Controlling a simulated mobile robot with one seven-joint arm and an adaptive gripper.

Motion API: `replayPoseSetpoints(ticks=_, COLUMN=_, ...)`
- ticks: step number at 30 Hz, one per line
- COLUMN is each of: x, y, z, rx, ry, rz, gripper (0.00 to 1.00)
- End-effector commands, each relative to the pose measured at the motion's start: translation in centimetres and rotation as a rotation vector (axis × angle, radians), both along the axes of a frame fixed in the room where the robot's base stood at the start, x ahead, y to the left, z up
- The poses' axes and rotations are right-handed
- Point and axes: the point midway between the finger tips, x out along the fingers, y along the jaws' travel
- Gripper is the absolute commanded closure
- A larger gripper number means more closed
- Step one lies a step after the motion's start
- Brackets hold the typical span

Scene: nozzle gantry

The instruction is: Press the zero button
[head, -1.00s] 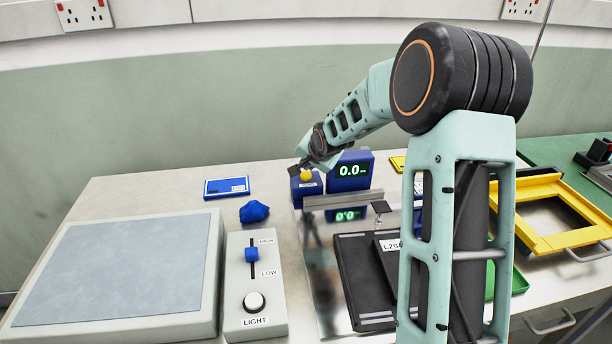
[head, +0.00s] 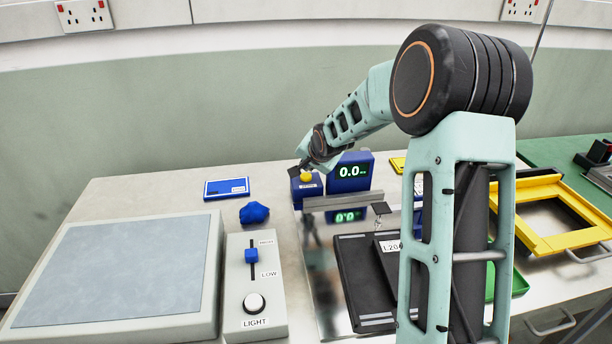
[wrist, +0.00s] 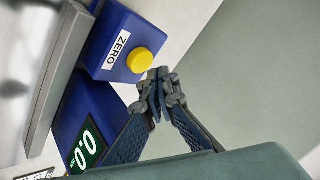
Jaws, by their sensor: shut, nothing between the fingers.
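The zero button is a round yellow cap (wrist: 140,61) on a blue box (wrist: 112,44) labelled ZERO in the wrist view. In the head view the yellow button (head: 306,177) shows on its blue box (head: 307,190) at the back of the bench. My gripper (wrist: 160,76) is shut and empty, its fingertips beside the button; I cannot tell whether they touch it. In the head view my gripper (head: 298,168) is just above and left of the button. A blue display (head: 350,172) next to the box reads 0.0.
A metal bar (head: 342,200) runs in front of the display. A blue cloth-like lump (head: 254,212), a blue card (head: 227,188) and a grey control box (head: 254,320) with a slider and LIGHT button lie left. A yellow frame (head: 540,245) lies right.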

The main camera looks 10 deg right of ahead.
Motion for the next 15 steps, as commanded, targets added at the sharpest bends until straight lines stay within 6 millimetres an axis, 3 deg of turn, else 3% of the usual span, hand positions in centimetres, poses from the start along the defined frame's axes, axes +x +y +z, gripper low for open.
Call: replayPoseSetpoints(ticks=15, x=0.00, y=0.00, z=-0.83, rx=0.000, ry=0.000, rz=0.000, gripper=1.00)
